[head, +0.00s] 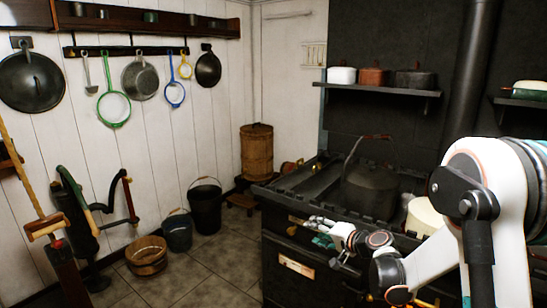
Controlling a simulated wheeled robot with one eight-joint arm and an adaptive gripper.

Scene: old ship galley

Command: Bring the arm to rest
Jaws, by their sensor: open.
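My arm, white with dark joints, comes in from the right edge and bends down in front of the black stove (280,196). My gripper (318,231) is small in the picture, at the stove's front edge, pointing left. Its jaws look open, with nothing seen between them. Whether it touches the stove edge cannot be told. My arm hides part of the stove's right side and front.
A shelf (376,88) with pots hangs above. Buckets (205,207) and a wooden tub (146,256) stand left. Floor between tub and stove is clear.

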